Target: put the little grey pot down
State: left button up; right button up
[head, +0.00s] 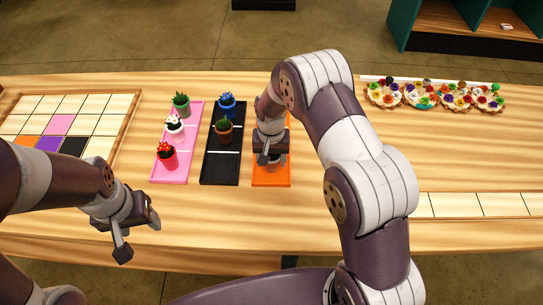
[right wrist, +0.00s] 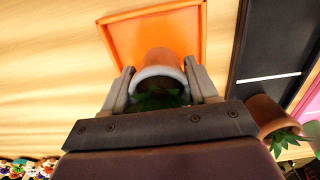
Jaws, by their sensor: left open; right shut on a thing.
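My right gripper (head: 270,157) is over the orange tray (head: 272,180) and shut on a small pot. In the right wrist view the pot (right wrist: 160,68) sits between the two fingers, with a pale grey rim and an orange-tinted side. Green leaves (right wrist: 158,99) show at its mouth. The pot's base is close to the orange tray; I cannot tell whether it touches. In the head view my gripper mostly hides the pot. My left gripper (head: 138,237) is open and empty near the table's front left.
The black tray (head: 220,168) beside it holds a blue-topped plant and a terracotta pot (head: 224,136). The pink tray (head: 170,178) holds several potted plants. A tiled board (head: 132,110) is at left. Flower wreaths (head: 420,96) lie at back right. The table's right middle is clear.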

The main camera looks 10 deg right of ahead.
jog(key=shift+s, duration=0.1)
jog(key=o, duration=1.3)
jog(key=shift+f, duration=0.1)
jog(key=shift+o, duration=0.2)
jog(key=shift+r, duration=0.3)
jog(key=r+b, duration=0.1)
jog(key=r, duration=0.5)
jog(key=r+b, duration=0.1)
jog(key=r, duration=0.4)
jog(key=shift+s+r, duration=0.2)
jog(key=shift+r, duration=0.15)
jog(key=s+d+n+t, duration=0.1)
jog(key=s+d+n, duration=0.2)
jog(key=s, duration=1.5)
jog(key=shift+s+d+r, duration=0.3)
jog(key=shift+d+r, duration=0.05)
jog(key=shift+d, duration=0.3)
